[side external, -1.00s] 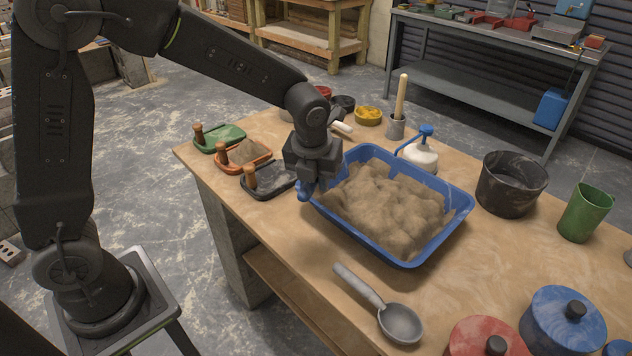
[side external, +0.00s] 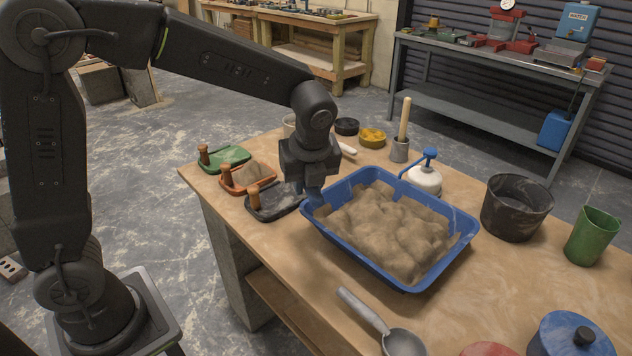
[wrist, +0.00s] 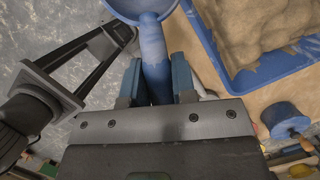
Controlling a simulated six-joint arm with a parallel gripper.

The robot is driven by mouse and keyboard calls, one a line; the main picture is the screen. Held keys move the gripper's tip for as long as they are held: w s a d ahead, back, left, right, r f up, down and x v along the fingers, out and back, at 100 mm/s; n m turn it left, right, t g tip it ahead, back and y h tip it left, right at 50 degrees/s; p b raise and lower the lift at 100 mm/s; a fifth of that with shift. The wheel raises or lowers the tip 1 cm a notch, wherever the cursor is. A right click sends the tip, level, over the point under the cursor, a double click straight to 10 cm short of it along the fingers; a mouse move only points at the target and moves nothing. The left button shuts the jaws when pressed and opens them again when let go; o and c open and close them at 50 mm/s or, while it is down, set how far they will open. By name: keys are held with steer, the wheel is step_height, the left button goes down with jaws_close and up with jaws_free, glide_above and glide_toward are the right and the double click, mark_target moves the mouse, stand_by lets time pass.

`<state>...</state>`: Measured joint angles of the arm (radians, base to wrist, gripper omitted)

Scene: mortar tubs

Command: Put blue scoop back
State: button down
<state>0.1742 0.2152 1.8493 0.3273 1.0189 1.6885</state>
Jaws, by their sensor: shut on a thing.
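The blue scoop (wrist: 153,45) is in my gripper (wrist: 156,80). In the wrist view the two fingers are shut on either side of its handle, and its round bowl is cut off by the top edge. In the side view my gripper (side external: 314,192) is at the left corner of the blue tray (side external: 335,238), which holds a heap of sandy material (side external: 385,225). Only a small blue part shows below the gripper there; most of the scoop is hidden. I cannot tell whether it touches the tray.
Green (side external: 228,158), orange (side external: 240,186) and black (side external: 265,212) small trays with wooden handles stand left of my gripper. A grey ladle (side external: 403,343) lies in front. A white jar (side external: 424,180), black bucket (side external: 516,210) and green cup (side external: 592,237) stand behind and right.

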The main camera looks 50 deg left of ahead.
steer(key=f+n, duration=0.1)
steer(key=f, duration=0.5)
steer(key=a+f+n+g, duration=0.1)
steer(key=f+n, duration=0.1)
steer(key=f, duration=0.5)
steer(key=s+f+n+y, duration=0.1)
steer(key=f+n, duration=0.1)
steer(key=f, duration=0.5)
steer(key=shift+s+a, duration=0.1)
steer(key=shift+a, duration=0.05)
steer(key=shift+f, duration=0.5)
stand_by(0.4)
steer(key=c, duration=0.8)
jaws_free()
steer(key=shift+c, duration=0.2)
